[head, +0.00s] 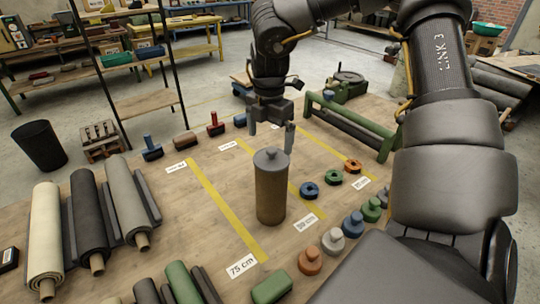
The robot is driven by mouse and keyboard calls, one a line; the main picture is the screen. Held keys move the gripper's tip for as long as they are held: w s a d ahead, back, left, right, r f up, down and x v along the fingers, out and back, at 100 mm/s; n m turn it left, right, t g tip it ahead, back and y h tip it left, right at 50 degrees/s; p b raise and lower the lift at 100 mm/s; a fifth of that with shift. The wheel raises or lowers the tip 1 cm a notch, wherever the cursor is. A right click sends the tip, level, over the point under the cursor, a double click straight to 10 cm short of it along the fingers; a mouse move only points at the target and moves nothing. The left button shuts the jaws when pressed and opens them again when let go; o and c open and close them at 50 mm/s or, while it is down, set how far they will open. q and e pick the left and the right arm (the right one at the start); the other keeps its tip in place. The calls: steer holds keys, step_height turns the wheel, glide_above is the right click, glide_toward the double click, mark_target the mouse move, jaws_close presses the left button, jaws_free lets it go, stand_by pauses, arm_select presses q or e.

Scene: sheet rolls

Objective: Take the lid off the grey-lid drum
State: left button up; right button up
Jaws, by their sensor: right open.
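The grey-lid drum (271,195) is a tall brown cylinder standing upright on the wooden table. Its grey lid (271,158) with a small knob sits on top. My right gripper (270,140) is open, pointing down, with its fingers above and slightly behind the lid as seen here. I cannot tell whether a finger touches the lid. My left gripper is not in view.
Rolls of sheet (45,230) lie at the left of the table. Several coloured knobbed pieces (308,260) stand right of the drum. A green rail (350,122) stands behind.

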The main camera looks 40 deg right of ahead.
mark_target(272, 148)
steer(key=shift+s+d+f+p, duration=0.1)
steer(key=shift+d+f+p, duration=0.15)
steer(key=shift+f+p, duration=0.2)
steer(key=shift+s+d+f+p, duration=0.1)
steer(key=shift+d+f+p, duration=0.15)
steer(key=shift+f, duration=0.2)
step_height(272, 148, down, 3)
steer(key=shift+w+r+p, duration=0.15)
steer(key=shift+p, duration=0.35)
steer(key=shift+a+f, duration=0.1)
steer(key=shift+f, duration=0.4)
steer(key=shift+c, duration=0.9)
steer(key=c, duration=0.4)
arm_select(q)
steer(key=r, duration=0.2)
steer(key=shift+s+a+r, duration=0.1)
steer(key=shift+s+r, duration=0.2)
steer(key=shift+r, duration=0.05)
arm_select(e)
steer(key=shift+c, duration=0.2)
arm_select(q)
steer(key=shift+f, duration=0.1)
arm_select(e)
steer(key=shift+r, duration=0.15)
